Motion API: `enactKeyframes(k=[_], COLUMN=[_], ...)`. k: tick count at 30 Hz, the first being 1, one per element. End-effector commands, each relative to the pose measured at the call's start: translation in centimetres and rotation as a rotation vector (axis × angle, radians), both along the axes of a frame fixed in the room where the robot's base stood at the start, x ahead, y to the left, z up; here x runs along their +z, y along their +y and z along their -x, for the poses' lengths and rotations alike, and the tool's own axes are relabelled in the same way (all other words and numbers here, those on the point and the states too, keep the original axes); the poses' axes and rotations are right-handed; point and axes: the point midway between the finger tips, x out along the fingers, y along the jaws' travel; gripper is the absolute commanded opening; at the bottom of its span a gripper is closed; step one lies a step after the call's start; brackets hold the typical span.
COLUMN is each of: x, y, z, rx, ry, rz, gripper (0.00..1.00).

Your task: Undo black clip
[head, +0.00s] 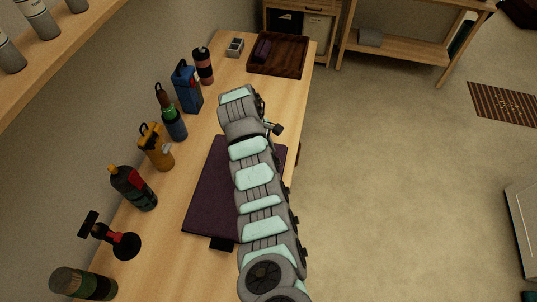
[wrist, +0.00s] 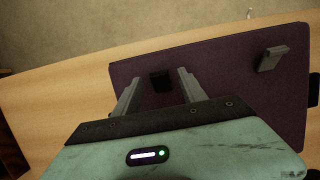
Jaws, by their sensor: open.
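A flat dark purple case (head: 208,190) lies on the wooden table, partly hidden under my arm in the head view. It also fills much of the wrist view (wrist: 225,60). My gripper (wrist: 160,76) is open, its two grey fingers pointing at the case. A small black clip-like block (wrist: 160,81) on the case shows between the fingers, with space on both sides; I cannot tell whether it is fastened. A grey upright piece (wrist: 270,59) stands on the case to the right. A black tab (head: 222,243) juts from the case's near edge in the head view. My fingers are hidden there.
Bottles and tools line the table's left side, including a yellow item (head: 156,147), a blue bottle (head: 187,90) and a dark bottle (head: 133,187). A dark wooden tray (head: 291,55) sits at the far end. Open floor lies right of the table.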

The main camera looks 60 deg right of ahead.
Motion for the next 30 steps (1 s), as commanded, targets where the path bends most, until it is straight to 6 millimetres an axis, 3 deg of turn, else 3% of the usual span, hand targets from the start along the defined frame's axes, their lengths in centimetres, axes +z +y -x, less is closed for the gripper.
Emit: enactKeyframes(k=[5,18,24,30], x=[0.9,8.6,10.2,10.4], y=[0.0,0.6,0.7,0.7], z=[-0.3,-2.6,-2.9,-3.0], rx=[0.001,0.001,0.0,0.0], ry=[-0.001,-0.003,-0.001,0.0], rz=[0.002,0.001,0.0,-0.001], gripper=[0.49,0.49,0.49,0.49])
